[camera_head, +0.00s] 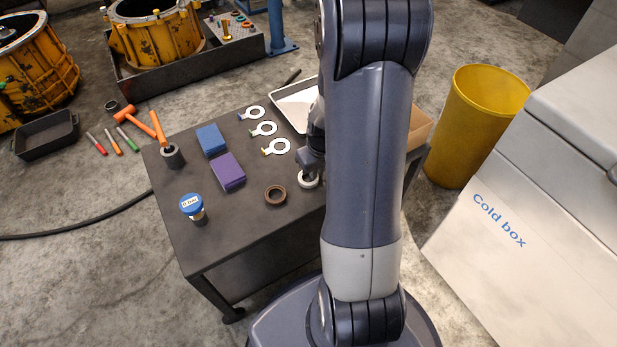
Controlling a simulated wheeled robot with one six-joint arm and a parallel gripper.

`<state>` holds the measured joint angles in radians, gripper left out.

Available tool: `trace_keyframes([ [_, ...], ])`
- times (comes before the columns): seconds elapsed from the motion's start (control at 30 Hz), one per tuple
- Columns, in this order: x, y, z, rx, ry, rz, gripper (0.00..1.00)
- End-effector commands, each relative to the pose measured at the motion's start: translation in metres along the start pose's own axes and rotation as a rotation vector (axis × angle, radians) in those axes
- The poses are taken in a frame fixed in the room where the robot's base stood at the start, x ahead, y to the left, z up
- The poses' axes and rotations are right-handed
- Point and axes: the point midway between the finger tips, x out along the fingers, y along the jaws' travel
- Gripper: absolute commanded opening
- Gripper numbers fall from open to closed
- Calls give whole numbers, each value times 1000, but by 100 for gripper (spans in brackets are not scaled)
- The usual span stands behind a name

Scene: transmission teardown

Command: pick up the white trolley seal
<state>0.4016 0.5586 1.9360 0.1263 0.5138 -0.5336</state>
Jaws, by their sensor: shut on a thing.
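The white seal (308,182) is a pale ring on the dark trolley top (250,248), just left of my arm. My gripper (310,171) reaches down onto it from above and is shut on it. My arm hides part of the gripper and the right side of the ring. I cannot tell whether the seal touches the trolley top. A dark brown ring (275,195) lies on the trolley to the left of the white seal, apart from it.
The trolley also bears three white tabbed rings (264,129), a blue box (211,139), a purple box (228,172), a blue-lidded jar (193,207), a hammer in a dark cup (172,157) and a pale tray (296,103). A yellow bin (478,125) and the Cold box (540,200) stand right.

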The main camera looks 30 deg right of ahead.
Motion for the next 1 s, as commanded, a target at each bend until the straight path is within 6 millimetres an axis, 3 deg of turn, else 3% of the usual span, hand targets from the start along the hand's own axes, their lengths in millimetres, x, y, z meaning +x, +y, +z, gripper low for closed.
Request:
trace_keyframes([
  [0.4,-6,0,-1,0,2,1,0],
  [0.8,-79,0,-12,0,3,2,0],
  [1.0,-98,0,-15,0,2,1,0],
])
